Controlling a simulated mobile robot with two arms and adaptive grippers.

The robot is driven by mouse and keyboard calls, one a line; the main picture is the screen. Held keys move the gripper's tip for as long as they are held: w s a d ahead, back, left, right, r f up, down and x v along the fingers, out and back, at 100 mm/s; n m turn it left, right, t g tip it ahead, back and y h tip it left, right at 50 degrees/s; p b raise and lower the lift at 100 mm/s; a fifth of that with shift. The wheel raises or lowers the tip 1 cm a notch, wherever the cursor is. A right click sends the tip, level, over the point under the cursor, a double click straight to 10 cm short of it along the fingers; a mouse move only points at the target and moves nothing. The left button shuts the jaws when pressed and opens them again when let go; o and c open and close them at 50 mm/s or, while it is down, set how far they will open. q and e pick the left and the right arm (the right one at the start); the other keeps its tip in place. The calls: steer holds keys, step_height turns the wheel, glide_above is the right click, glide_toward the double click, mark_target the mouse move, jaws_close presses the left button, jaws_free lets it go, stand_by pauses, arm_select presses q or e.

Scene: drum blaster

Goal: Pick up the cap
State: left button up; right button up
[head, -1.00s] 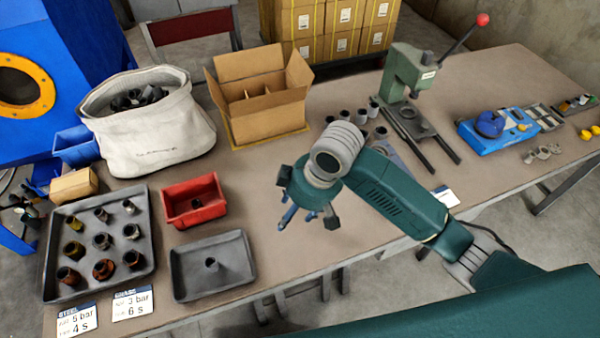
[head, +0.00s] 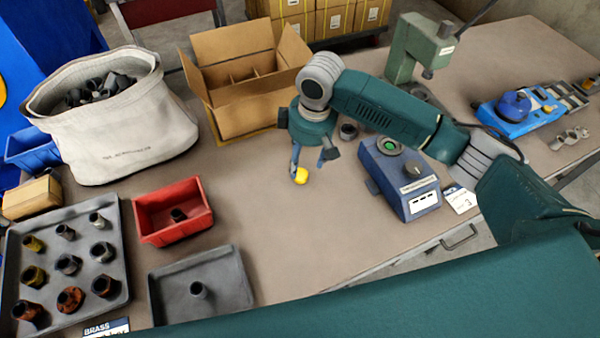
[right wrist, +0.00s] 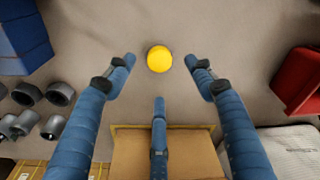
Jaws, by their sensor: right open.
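A round yellow cap (head: 301,176) lies on the brown bench in the head view, just below my right gripper's fingers. In the right wrist view the cap (right wrist: 159,59) shows between the tips of the two outer blue fingers, apart from them. My right gripper (head: 309,162) is open and empty and points down at the bench. In the wrist view its third finger lies below the cap in the picture. How far the fingertips are above the bench is hard to tell. My left gripper is not in view.
A blue device with a green button (head: 402,188) stands right of the gripper. A red bin (head: 150,230), a grey tray (head: 160,285) and a white sack (head: 130,135) are left. Bare bench lies in front.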

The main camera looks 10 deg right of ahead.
mark_target(300, 174)
steer(key=shift+w+f, duration=0.1)
steer(key=shift+f, duration=0.35)
steer(key=shift+w+f, duration=0.1)
steer(key=shift+f, duration=0.2)
steer(key=f, duration=0.3)
steer(key=f+p, duration=0.1)
steer(key=shift+w+a+f, duration=0.1)
steer(key=shift+a+f, duration=0.1)
steer(key=shift+a, duration=0.05)
steer(key=shift+f, duration=0.2)
steer(key=shift+w, duration=0.1)
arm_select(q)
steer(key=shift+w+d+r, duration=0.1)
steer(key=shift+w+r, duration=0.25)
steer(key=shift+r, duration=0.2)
arm_select(e)
steer(key=c, duration=0.9)
